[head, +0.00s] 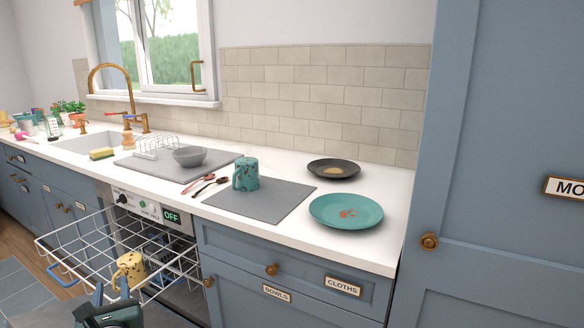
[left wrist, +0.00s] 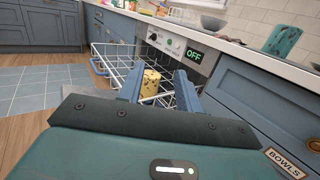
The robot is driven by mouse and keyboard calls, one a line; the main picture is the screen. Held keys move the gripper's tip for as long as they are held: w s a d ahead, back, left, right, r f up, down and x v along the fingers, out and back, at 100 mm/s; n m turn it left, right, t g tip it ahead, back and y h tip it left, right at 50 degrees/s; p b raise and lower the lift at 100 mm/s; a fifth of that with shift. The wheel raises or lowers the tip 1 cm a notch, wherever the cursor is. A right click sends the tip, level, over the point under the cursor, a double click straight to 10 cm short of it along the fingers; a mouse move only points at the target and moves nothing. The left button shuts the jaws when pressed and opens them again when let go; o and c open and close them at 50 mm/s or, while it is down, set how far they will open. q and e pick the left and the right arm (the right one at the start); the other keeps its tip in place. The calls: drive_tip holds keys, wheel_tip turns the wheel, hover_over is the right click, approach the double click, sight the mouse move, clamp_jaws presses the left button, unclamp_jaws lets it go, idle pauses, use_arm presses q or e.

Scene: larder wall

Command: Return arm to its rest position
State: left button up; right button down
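My left gripper (head: 112,292) is low at the bottom left of the head view, in front of the pulled-out dishwasher rack. In the left wrist view its two blue fingers (left wrist: 158,92) stand apart with nothing clasped between them. A yellow speckled mug (head: 130,268) sits in the white wire rack (head: 85,240), just beyond the fingertips. It also shows between the fingers in the left wrist view (left wrist: 150,84), with a gap on the right side. My right gripper is not in view.
The dishwasher is open under the worktop (head: 370,240). On top are a teal mug (head: 246,175) on a grey mat (head: 285,205), a teal plate (head: 345,211), a dark plate (head: 333,169) and a grey bowl (head: 190,156). Floor to the left is clear.

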use_arm(q)
drive_tip(key=s+d+f+n+g+h+p, duration=0.3)
drive_tip(key=s+d+n+h+p, duration=0.3)
drive_tip(key=s+d+n, duration=0.4)
drive_tip(key=s+d+f+n+g+h+p, duration=0.2)
drive_tip(key=s+d+n+h+p, duration=0.4)
drive_tip(key=s+d+n, duration=0.5)
drive_tip(key=d+f+n+h, duration=0.1)
drive_tip(key=d+n, duration=0.4)
drive_tip(key=d, duration=0.1)
drive_tip(key=shift+s+n+g, duration=0.25)
drive_tip(key=shift+n+g, duration=0.15)
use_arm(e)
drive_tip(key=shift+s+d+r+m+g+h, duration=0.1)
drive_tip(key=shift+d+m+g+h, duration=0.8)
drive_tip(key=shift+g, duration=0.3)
